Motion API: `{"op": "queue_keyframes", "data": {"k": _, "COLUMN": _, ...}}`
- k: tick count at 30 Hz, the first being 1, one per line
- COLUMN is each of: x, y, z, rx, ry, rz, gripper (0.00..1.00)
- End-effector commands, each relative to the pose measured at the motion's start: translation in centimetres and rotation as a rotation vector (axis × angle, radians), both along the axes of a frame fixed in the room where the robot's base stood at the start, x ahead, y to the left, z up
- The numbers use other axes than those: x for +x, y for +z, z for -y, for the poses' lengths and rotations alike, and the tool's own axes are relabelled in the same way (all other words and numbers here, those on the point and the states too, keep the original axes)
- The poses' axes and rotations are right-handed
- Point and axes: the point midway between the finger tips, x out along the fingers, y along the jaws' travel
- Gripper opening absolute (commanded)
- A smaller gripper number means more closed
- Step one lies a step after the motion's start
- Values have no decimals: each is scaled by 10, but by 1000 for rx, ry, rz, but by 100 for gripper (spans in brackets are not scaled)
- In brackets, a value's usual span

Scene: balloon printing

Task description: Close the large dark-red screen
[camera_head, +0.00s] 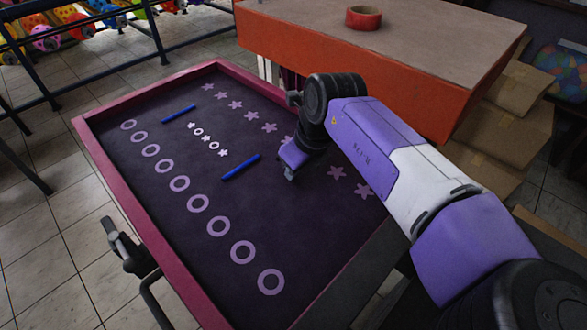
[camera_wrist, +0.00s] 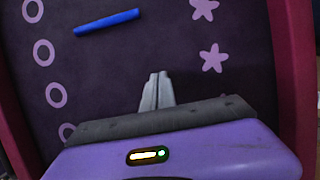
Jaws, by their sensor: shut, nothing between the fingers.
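The large screen (camera_head: 87,133) has a dark-red frame around a dark mesh with printed circles and stars. It lies tilted or flat across the middle of the head view; I cannot tell its exact angle. In the wrist view its frame (camera_wrist: 288,60) shows at the right side. My gripper (camera_head: 289,173) is over the right half of the mesh in the head view. In the wrist view its fingers (camera_wrist: 157,80) are together with nothing between them. I cannot tell whether they touch the mesh. My arm hides some of the stars.
Two blue strips (camera_head: 241,167) show on the mesh. An orange-sided table (camera_head: 300,42) stands behind, with a red tape roll (camera_head: 363,17) on top. Cardboard boxes (camera_head: 505,125) are stacked at the right. A dark clamp or hinge (camera_head: 128,249) is by the screen's left edge.

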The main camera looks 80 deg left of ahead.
Motion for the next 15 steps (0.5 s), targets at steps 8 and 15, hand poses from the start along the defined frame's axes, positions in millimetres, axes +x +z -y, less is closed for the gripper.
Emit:
{"op": "queue_keyframes", "data": {"k": 8, "x": -1, "y": -21, "z": 5, "rx": -17, "ry": 1, "rz": 9, "gripper": 0}}
{"op": "queue_keyframes", "data": {"k": 15, "x": 8, "y": 27, "z": 4, "rx": 4, "ry": -4, "rz": 12, "gripper": 0}}
